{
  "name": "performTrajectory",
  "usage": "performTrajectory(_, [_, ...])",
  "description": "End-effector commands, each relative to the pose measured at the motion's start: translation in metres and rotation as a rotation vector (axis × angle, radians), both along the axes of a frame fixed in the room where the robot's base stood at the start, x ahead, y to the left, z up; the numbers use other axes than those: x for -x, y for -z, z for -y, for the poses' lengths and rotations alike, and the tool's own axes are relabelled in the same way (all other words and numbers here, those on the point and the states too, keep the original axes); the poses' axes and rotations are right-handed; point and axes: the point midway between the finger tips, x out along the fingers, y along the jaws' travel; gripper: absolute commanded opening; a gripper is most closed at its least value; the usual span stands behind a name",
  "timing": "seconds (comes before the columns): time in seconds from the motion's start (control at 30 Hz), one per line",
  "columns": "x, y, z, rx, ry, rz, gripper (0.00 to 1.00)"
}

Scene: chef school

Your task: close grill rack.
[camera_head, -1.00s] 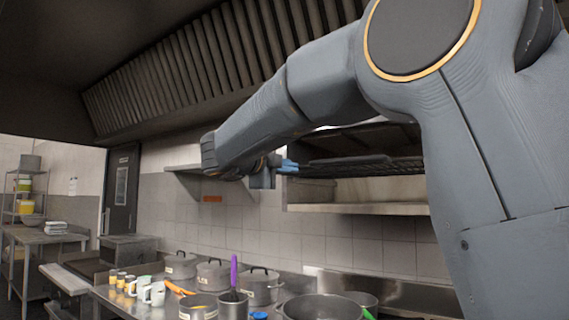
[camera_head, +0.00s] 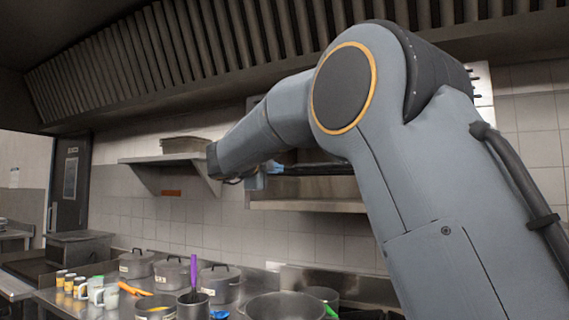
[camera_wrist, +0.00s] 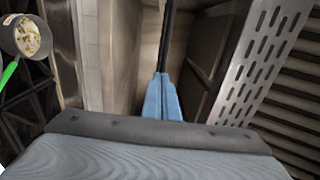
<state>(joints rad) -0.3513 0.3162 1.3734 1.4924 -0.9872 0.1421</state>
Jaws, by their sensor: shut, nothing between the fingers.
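The grill rack (camera_head: 318,169) shows as a thin dark edge inside the open-fronted grill (camera_head: 310,206) on the wall; my arm hides most of it. In the wrist view a dark bar (camera_wrist: 169,35), apparently the rack's edge, runs up from the tips of my gripper. My gripper (camera_head: 276,168) has blue fingers and sits at the left end of the rack, level with it. The fingers are shut together with nothing between them (camera_wrist: 162,80). They look close to or touching the rack; contact is hard to tell.
A wall shelf (camera_head: 170,158) is left of the grill. Below, the metal counter holds several lidded pots (camera_head: 218,280), a large open pot (camera_head: 285,305) and jars (camera_head: 80,287). A ribbed hood (camera_head: 170,60) hangs above. The wall below the grill is clear.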

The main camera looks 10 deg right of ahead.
Motion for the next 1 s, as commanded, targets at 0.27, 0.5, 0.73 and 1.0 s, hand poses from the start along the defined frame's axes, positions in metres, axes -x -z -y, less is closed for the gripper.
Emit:
performTrajectory(0.27, [-0.055, -0.002, 0.038, 0.001, -0.003, -0.001, 0.00])
performTrajectory(0.5, [-0.079, -0.001, 0.056, 0.000, -0.002, 0.000, 0.00])
performTrajectory(0.73, [-0.084, -0.001, 0.061, 0.000, -0.001, 0.002, 0.00])
performTrajectory(1.0, [-0.084, -0.002, 0.064, 0.002, 0.001, 0.003, 0.00])
